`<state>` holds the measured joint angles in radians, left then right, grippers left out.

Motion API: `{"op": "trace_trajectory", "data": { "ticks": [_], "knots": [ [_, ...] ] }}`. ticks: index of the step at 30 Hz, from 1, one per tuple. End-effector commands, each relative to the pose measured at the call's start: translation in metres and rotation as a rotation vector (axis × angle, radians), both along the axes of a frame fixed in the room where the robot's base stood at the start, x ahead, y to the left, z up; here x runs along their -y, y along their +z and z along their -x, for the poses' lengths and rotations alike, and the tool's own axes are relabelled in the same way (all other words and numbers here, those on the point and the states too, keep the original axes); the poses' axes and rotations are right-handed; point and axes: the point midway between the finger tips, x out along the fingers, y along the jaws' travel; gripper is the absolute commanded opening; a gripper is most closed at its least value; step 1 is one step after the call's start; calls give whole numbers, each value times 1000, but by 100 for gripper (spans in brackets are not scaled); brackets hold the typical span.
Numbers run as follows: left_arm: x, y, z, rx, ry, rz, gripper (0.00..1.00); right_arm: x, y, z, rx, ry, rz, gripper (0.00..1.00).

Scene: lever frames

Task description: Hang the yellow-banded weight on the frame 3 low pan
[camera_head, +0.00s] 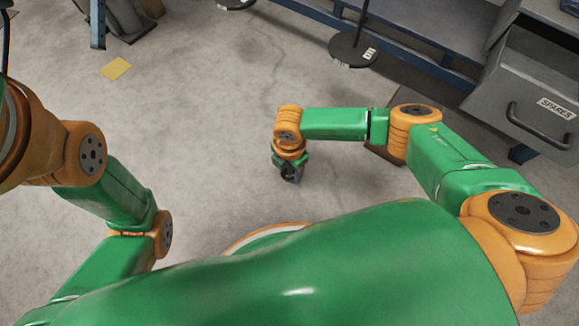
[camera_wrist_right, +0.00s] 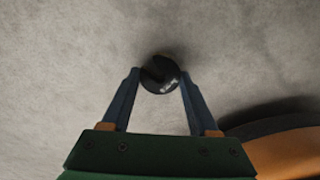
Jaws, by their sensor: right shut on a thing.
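My right gripper (camera_head: 290,178) hangs low over the bare floor in the head view, pointing down. In the right wrist view its two blue fingers (camera_wrist_right: 160,80) are closed on a dark round weight (camera_wrist_right: 162,86) with a small white label. In the head view the weight is only a dark shape at the fingertips. My left arm shows at the left, but its gripper is not in view. No pan or lever can be made out in either view.
A round black base with a post and white label (camera_head: 352,50) stands at the top. A grey cabinet with a drawer marked SPARES (camera_head: 536,90) is at the right, beside a blue-edged bench (camera_head: 425,62). A yellow sheet (camera_head: 116,69) lies on the floor. The middle floor is clear.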

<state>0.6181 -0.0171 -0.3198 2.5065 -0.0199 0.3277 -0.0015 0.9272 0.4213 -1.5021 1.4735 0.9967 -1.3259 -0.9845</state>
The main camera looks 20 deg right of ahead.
Motion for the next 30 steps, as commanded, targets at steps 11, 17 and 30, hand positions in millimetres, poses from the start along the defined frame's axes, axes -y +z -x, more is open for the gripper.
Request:
{"op": "trace_trajectory", "data": {
  "ticks": [11, 17, 30],
  "knots": [
    [0, -2, 0, 0, 0, 1, 0, 0, -6, 0, 1, -1, 0, 6],
    [0, -3, 0, -1, 0, 1, 0, 0, -9, 0, 1, -1, 0, 6],
    [0, -3, -1, -3, 0, -1, 0, 0, -8, 0, 1, 0, 0, 95]
  ]
}}
